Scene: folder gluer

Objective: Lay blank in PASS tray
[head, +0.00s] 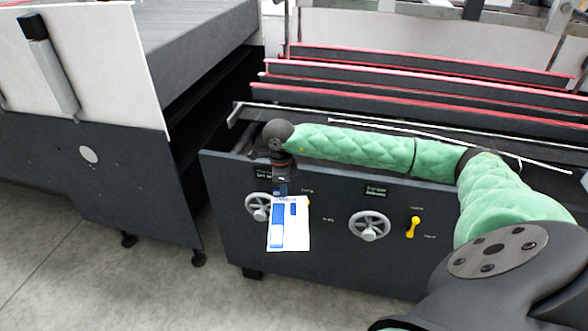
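My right gripper (281,187) hangs down at the end of my green-sleeved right arm, in front of the dark machine's side panel. It is shut on the blank (297,232), a flat white piece with blue printed panels. The blank hangs below the fingers, clear of the floor, and covers part of a grey handwheel. The fingertips are small and dark here, and the blank's top edge lies at them. My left gripper is not in view. No PASS tray shows in this view.
The dark folder gluer (330,245) has grey handwheels (369,226) and a yellow lever (413,227) on its side. Red-edged rails (420,93) run across its top. Another machine section (90,170) stands at left, with a gap between. Bare concrete floor (120,285) lies in front.

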